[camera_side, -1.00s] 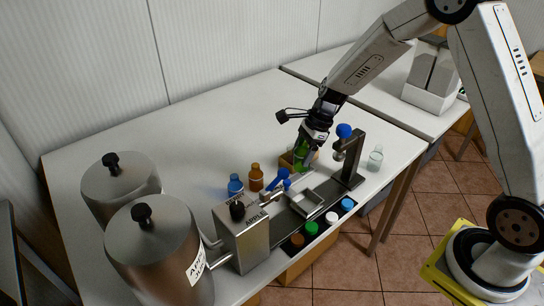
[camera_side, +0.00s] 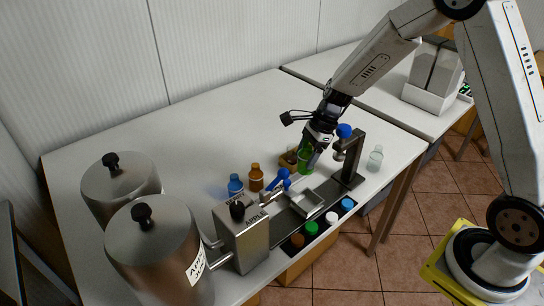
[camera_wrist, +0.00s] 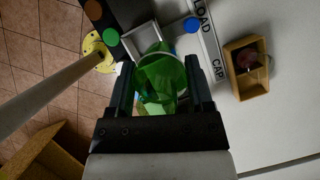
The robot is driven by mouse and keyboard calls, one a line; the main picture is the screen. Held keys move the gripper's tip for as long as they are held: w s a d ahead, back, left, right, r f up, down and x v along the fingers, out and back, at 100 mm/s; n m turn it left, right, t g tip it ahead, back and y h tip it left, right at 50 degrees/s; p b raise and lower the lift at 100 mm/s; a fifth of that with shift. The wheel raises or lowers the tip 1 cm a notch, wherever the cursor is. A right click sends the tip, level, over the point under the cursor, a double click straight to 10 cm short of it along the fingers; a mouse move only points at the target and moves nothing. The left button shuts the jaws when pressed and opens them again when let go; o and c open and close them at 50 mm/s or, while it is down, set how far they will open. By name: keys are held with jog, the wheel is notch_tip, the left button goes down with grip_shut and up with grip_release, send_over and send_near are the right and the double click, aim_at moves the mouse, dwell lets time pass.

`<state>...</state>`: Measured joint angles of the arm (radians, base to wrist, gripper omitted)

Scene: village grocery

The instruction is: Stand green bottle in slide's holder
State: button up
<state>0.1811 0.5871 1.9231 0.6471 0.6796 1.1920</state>
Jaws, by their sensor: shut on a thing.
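My gripper (camera_side: 313,149) is shut on the green bottle (camera_side: 305,160); in the wrist view the bottle (camera_wrist: 162,80) shows between the two fingers (camera_wrist: 161,92). In the side view the bottle hangs below my fingers, slightly tilted, behind the slide. The slide's holder (camera_side: 308,208) is a square metal frame on the dark rail, in front of the bottle. In the wrist view the holder (camera_wrist: 128,38) lies just beyond the bottle, which covers part of it. The gap between bottle and holder is hard to judge.
A dark post with a blue knob (camera_side: 344,131) stands close right of my gripper. A small wooden box (camera_side: 288,159) is just left of the bottle. A clear bottle (camera_side: 375,158), blue bottle (camera_side: 235,185) and orange bottle (camera_side: 256,178) stand nearby. Coloured caps (camera_side: 332,218) line the front.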

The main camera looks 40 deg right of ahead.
jog(key=shift+n, duration=0.6)
jog(key=s+f, duration=0.1)
jog(key=s+a+f, duration=0.1)
jog(key=s, duration=0.1)
jog(key=shift+f, duration=0.3)
jog(key=shift+f, duration=3.45)
jog(key=shift+f, duration=0.45)
jog(key=o, duration=1.3)
jog(key=shift+r, duration=0.1)
notch_tip(320, 180, up, 8)
